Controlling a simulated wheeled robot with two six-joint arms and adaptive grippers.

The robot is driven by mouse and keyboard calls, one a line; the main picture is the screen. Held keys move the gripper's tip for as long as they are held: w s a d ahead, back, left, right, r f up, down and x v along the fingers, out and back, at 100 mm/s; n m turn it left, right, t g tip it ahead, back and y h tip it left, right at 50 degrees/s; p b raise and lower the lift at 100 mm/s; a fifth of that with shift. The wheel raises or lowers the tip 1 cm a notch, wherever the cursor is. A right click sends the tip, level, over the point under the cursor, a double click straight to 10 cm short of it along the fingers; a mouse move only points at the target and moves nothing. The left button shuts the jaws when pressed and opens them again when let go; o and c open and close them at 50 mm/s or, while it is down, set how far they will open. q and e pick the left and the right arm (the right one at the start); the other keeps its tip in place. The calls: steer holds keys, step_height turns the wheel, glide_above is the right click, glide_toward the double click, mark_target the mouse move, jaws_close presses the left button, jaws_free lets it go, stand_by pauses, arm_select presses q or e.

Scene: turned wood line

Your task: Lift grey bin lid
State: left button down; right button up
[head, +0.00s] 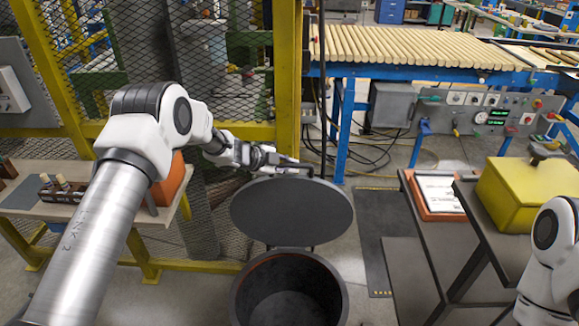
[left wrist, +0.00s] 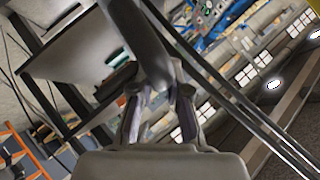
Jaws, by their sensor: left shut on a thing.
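The grey bin lid (head: 290,212) is a dark round disc in the head view, tilted up above the open grey bin (head: 287,290), whose inside shows. My left gripper (head: 287,163) is at the lid's upper edge, shut on its handle. In the left wrist view the fingers (left wrist: 158,112) close around a dark bar, the handle (left wrist: 143,40). The lid is apart from most of the bin's rim; a thin bar shows between them. My right arm shows at the lower right of the head view, but its gripper is out of sight.
A yellow post (head: 287,80) and mesh fence (head: 215,80) stand close behind my left arm. A dark table (head: 440,235) with a yellow box (head: 530,190) is at the right. A conveyor of wooden rods (head: 410,47) runs behind. A floor mat (head: 377,235) lies right of the bin.

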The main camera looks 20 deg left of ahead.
arm_select(q)
steer(key=c, duration=1.1)
jaws_free()
steer(key=shift+d, duration=0.1)
steer(key=shift+c, duration=0.2)
steer(key=v, duration=1.2)
